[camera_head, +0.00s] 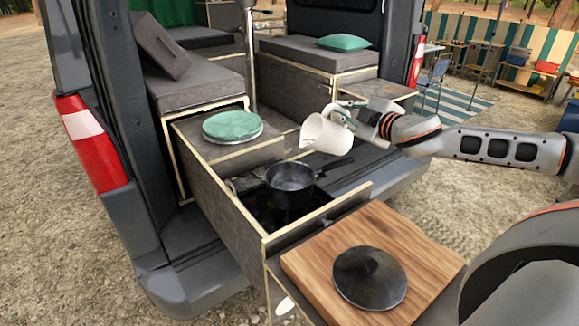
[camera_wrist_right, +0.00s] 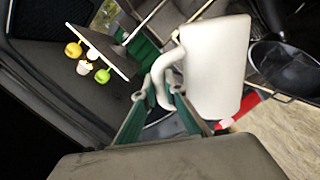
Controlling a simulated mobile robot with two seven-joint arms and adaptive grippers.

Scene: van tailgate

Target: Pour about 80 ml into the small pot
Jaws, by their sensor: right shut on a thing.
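My right gripper (camera_head: 341,115) is shut on the handle of a white jug (camera_head: 326,136). The jug is tilted, its mouth toward the left, above and right of the small dark pot (camera_head: 290,178). No stream of liquid is visible between them. The pot sits upright inside the open drawer; its level of liquid cannot be told. In the right wrist view the gripper fingers (camera_wrist_right: 158,97) close on the handle of the jug (camera_wrist_right: 214,70), and part of the pot (camera_wrist_right: 285,66) shows at the right edge. My left gripper is not in view.
A wooden board (camera_head: 425,262) in front of the drawer carries a dark round lid (camera_head: 369,278). A teal round item (camera_head: 232,125) lies behind the pot on the left. The drawer's wooden walls (camera_head: 222,212) surround the pot. The van's red tail light (camera_head: 90,140) stands left.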

